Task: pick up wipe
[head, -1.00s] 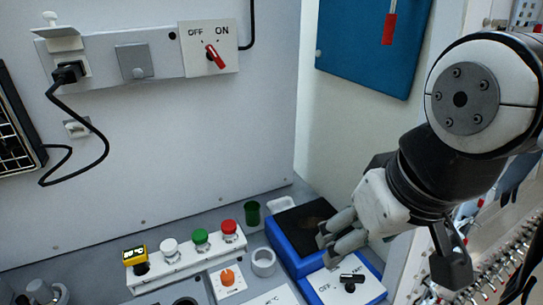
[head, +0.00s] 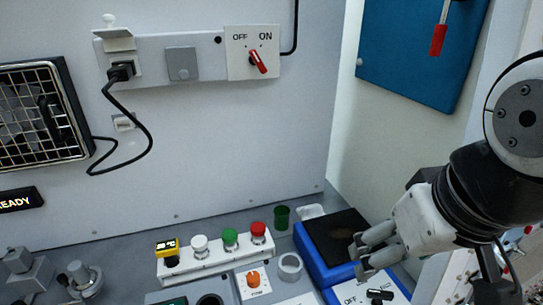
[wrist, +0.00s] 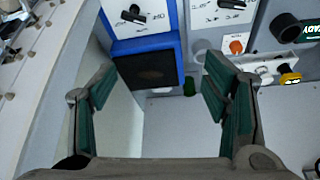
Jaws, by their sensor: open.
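No wipe can be clearly made out. A small white item (head: 311,212) lies behind a blue box with a dark top, beside a green cup; I cannot tell whether it is the wipe. My gripper (head: 362,256) is in front of the right part of the blue box (head: 313,262) in the head view, its fingers pointing left. In the wrist view my gripper (wrist: 158,80) is wide open with nothing between its fingers. The blue box (wrist: 148,43) and its dark top (wrist: 146,70) show beyond the fingertips.
The green cup (head: 282,217) and a white ring (head: 290,266) stand left of the box. A button strip (head: 215,258) with red, green and white buttons is further left. A white panel with a black knob (head: 380,295) is in front. A pale wall with a blue board (head: 422,50) rises on the right.

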